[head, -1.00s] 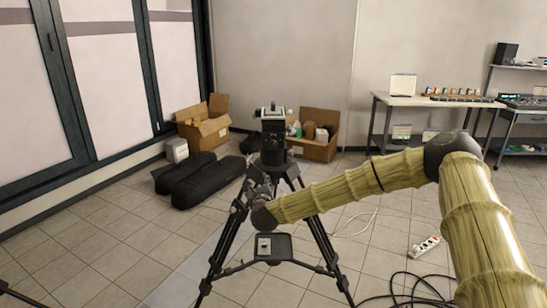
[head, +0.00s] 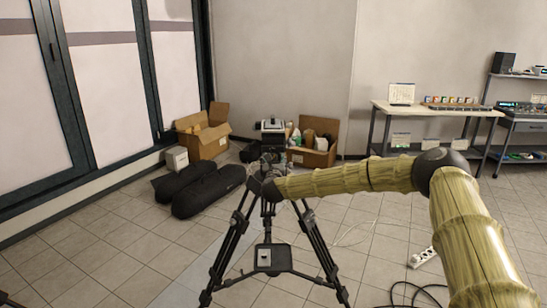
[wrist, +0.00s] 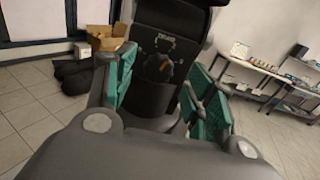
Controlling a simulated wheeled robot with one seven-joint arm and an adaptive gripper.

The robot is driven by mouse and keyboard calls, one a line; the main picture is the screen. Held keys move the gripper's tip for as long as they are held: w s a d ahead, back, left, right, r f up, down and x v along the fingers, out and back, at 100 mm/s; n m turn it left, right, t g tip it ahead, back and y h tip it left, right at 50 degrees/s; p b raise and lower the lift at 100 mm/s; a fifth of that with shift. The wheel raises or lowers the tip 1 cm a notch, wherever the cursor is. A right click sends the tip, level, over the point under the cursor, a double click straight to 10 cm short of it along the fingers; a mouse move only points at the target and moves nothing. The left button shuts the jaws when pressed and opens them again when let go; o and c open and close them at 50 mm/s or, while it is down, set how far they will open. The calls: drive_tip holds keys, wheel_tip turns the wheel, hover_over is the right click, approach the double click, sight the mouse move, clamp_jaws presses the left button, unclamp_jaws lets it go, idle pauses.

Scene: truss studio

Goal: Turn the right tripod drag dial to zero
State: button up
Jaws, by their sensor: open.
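The tripod (head: 268,256) stands on the floor in the head view, its black legs spread. The upper part of its head (head: 272,132) shows above my gripper (head: 270,168), which hides much of the middle. In the wrist view, a dark round dial (wrist: 164,67) with an orange mark sits on the head's black face, under pale printed markings. The orange mark points toward the lower right; the numbers are too small to read. My gripper (wrist: 160,88) is open, its teal-padded fingers to the left and right of the dial, apart from it.
Black bags (head: 208,190) and cardboard boxes (head: 203,135) lie behind the tripod to the left. A bench (head: 430,110) stands at the back right. A white power strip (head: 428,256) and black cables (head: 415,292) lie on the floor at the right.

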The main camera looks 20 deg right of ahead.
drive_tip(key=shift+x, duration=1)
drive_tip(key=c, duration=1)
drive_tip(key=shift+a+f+n+b, duration=0.1)
drive_tip(key=shift+n+b, duration=2.9)
drive_tip(key=shift+n, duration=1.5)
drive_tip(key=shift+a+f+n+b, duration=0.1)
drive_tip(key=shift+n+b, duration=2.85)
drive_tip(key=shift+n, duration=1.55)
